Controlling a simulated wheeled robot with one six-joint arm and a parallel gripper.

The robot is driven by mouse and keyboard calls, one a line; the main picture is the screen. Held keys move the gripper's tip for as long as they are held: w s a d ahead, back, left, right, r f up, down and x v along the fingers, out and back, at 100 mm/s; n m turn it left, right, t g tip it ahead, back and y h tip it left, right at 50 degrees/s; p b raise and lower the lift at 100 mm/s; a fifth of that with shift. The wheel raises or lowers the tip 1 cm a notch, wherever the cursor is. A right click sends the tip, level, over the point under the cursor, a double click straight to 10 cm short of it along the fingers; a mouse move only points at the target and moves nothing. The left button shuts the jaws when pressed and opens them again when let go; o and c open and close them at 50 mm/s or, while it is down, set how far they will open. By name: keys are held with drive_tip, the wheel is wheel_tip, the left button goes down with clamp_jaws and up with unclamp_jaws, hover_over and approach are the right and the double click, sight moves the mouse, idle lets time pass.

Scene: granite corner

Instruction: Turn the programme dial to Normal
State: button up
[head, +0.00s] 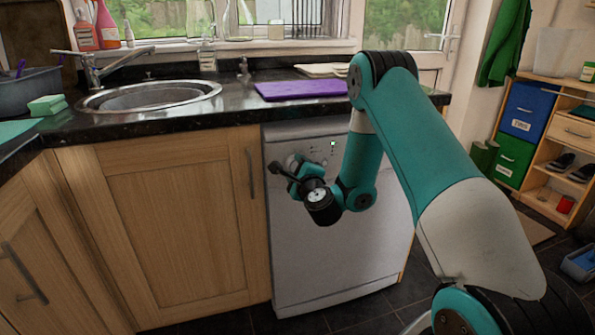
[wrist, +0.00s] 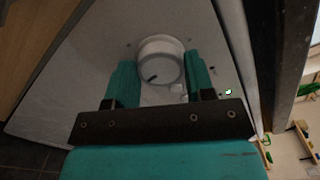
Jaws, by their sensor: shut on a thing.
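The programme dial (wrist: 160,58) is a round, pale knob on the front of the white dishwasher (head: 345,250). A short dark mark on its face points to the lower left in the wrist view. My gripper (wrist: 160,68) has one teal finger on each side of the dial and is shut on it. In the head view, my gripper (head: 297,164) is at the upper left of the dishwasher front and hides the dial. I cannot read a Normal label in either view.
A small green light (head: 333,144) shows on the panel right of my gripper. A wooden cupboard (head: 165,215) adjoins the dishwasher on the left. The dark worktop (head: 235,117) overhangs above, with a purple board (head: 300,91) on it.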

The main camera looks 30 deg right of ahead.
drive_tip(key=shift+m, duration=0.6)
drive_tip(key=o, duration=0.9)
